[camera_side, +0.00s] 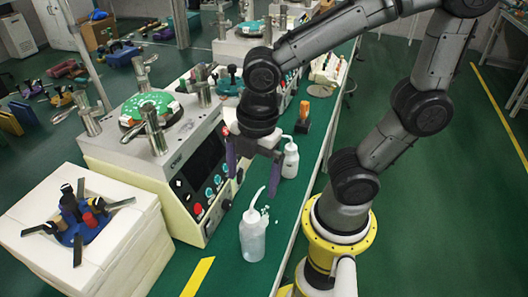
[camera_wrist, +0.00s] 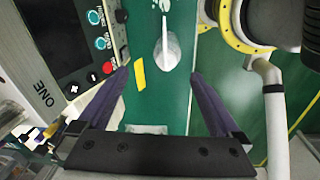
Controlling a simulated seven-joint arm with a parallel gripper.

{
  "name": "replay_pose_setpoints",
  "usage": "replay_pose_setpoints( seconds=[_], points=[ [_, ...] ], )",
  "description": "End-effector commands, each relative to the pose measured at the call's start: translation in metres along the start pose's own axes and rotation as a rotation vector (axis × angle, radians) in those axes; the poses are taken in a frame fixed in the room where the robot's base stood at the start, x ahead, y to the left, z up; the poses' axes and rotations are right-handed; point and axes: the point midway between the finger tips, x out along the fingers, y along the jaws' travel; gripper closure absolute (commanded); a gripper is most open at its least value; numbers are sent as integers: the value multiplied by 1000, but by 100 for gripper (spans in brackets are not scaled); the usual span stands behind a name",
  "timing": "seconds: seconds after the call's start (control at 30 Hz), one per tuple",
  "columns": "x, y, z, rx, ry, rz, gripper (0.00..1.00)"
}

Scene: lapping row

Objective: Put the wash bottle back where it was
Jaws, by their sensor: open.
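A translucent white wash bottle (camera_side: 252,238) with a bent spout stands upright on the green bench top, near its front end. It also shows in the wrist view (camera_wrist: 168,52), ahead of the fingertips and apart from them. A second, similar bottle (camera_side: 290,162) stands farther back, partly behind my gripper. My gripper (camera_side: 252,186) is open and empty, pointing down, above and behind the nearer bottle in the side view. Its two purple fingers show spread in the wrist view (camera_wrist: 158,70).
The lapping machine (camera_side: 150,165) and its control panel line the left of my gripper. A white block stack (camera_side: 140,245) holds a blue tool tray. A yellow tape strip (camera_side: 198,277) lies near the bottle. An orange-handled tool (camera_side: 304,112) stands farther back.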

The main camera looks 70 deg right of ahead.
Motion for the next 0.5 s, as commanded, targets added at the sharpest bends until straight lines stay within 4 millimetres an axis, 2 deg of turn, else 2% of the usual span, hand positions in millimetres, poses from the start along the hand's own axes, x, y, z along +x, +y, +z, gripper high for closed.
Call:
replay_pose_setpoints(
  seconds=[0.1,0.3,0.4,0.5],
  points=[
    [-24,5,21,381,59,105,0],
    [-57,2,52,991,193,244,0],
    [-66,-1,62,1204,254,285,0],
    [-72,-4,67,1333,295,309,0]
  ],
)
